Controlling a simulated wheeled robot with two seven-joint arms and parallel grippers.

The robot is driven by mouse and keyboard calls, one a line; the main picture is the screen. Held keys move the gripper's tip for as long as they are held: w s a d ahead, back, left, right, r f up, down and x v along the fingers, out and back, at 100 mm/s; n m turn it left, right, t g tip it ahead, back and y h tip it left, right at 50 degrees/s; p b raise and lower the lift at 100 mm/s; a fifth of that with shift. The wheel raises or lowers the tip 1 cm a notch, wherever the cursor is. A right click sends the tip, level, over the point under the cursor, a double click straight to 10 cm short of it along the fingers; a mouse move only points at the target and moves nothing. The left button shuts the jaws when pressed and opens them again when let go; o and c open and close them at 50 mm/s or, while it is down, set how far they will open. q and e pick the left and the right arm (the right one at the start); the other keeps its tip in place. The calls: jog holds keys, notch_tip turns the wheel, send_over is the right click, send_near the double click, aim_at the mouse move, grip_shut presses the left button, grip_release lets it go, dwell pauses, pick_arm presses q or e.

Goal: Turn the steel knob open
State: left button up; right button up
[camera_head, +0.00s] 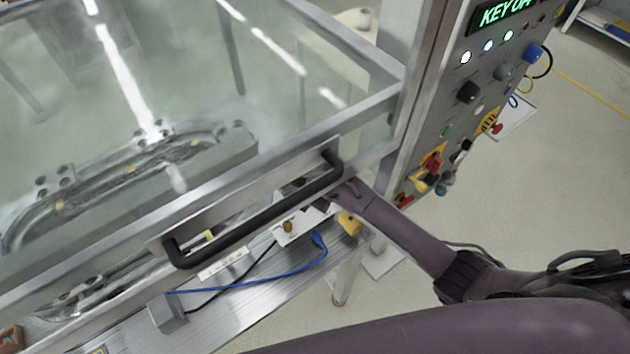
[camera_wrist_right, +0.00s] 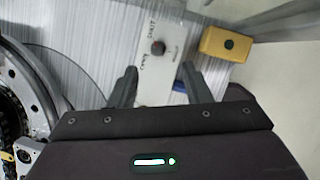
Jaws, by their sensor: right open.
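A small dark round knob (camera_wrist_right: 158,47) sits on a white plate (camera_wrist_right: 152,83) with printed lettering in the right wrist view. The lettering is too small to read surely. In the head view the plate and a small brownish knob (camera_head: 288,226) show below the black handle. My right gripper (camera_wrist_right: 158,88) is open, its two fingers either side of the lower plate, with the knob ahead of the gap and nothing held. In the head view its end is partly hidden behind the door handle and frame. My left gripper is not in view.
A black bar handle (camera_head: 255,222) on the glass-fronted enclosure crosses above my right gripper. A yellow box (camera_wrist_right: 228,43) with a dark button stands right of the plate. A blue cable (camera_head: 290,267) runs below. A control panel (camera_head: 470,120) stands at the right.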

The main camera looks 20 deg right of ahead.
jog(key=shift+w+f+n, duration=0.3)
jog(key=shift+w+f, duration=0.2)
jog(key=shift+w, duration=0.25)
jog(key=shift+s+d+f, duration=0.25)
jog(key=shift+f, duration=0.2)
jog(key=shift+s+d+f, duration=0.2)
jog(key=shift+d+f, duration=0.05)
jog(key=shift+f, duration=0.2)
jog(key=shift+x, duration=1.2)
jog(key=shift+w+d+f, duration=0.1)
jog(key=shift+w+f, duration=0.35)
jog(key=shift+f, duration=0.25)
jog(key=shift+s, duration=0.1)
jog(key=shift+r, duration=0.1)
jog(key=c, duration=0.9)
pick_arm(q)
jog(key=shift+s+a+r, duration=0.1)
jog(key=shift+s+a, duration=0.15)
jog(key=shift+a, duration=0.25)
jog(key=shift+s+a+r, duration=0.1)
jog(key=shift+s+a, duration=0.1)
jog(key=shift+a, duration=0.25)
pick_arm(e)
grip_shut()
